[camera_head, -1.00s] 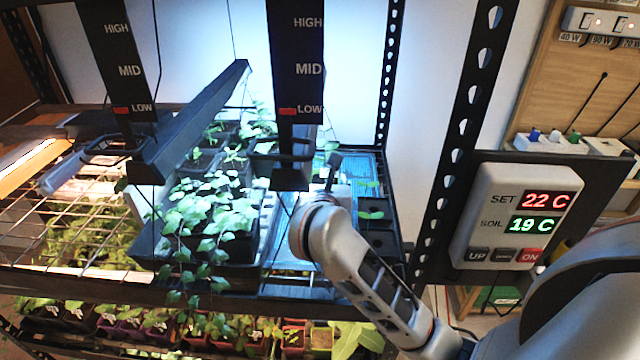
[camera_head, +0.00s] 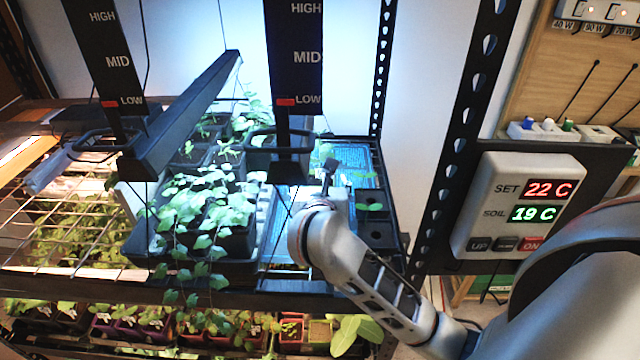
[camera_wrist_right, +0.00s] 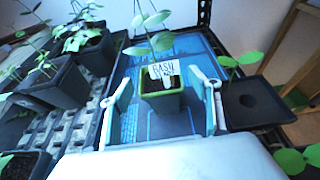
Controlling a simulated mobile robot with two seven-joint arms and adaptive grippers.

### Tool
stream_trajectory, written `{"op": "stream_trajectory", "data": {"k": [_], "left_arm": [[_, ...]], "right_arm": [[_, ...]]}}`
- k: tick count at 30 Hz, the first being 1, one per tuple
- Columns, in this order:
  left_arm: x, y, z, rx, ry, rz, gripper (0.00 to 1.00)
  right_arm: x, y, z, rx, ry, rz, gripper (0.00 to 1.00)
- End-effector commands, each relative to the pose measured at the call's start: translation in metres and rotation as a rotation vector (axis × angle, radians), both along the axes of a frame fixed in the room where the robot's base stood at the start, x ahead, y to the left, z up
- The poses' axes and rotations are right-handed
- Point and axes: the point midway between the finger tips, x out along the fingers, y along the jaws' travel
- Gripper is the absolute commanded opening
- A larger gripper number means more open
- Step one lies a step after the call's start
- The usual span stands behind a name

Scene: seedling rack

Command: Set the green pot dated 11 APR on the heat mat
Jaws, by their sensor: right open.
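A green-rimmed pot (camera_wrist_right: 160,103) with a leafy seedling and a white label stands upright on the blue heat mat (camera_wrist_right: 194,47) in the right wrist view. The label seems to read BASIL; I cannot read a date. My right gripper (camera_wrist_right: 165,88) is open, one finger on each side of the pot, with gaps visible at both sides. In the head view the blue mat (camera_head: 352,160) shows behind my right wrist, which hides the pot and most of the gripper. My left gripper is not in view.
Dark seedling pots (camera_wrist_right: 90,50) stand left of the mat, and a black pot (camera_wrist_right: 250,103) stands close on its right. The lamp bar (camera_head: 190,110) and hangers are overhead. A rack post (camera_head: 470,110) and thermostat (camera_head: 520,210) stand to the right.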

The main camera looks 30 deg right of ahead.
Motion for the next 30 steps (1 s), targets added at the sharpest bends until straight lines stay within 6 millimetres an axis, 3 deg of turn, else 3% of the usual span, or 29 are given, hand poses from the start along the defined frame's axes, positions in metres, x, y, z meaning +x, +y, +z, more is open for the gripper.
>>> {"op": "stream_trajectory", "data": {"k": [5, 21, 30], "left_arm": [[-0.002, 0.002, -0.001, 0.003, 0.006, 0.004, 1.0], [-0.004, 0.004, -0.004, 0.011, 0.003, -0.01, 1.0], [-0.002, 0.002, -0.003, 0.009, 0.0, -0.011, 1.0]], "right_arm": [[-0.005, 0.004, 0.005, 0.003, -0.001, 0.002, 0.62], [-0.086, 0.05, 0.038, 0.003, 0.0, 0.001, 0.62], [-0.098, 0.056, 0.044, -0.001, 0.001, -0.001, 0.62]]}}
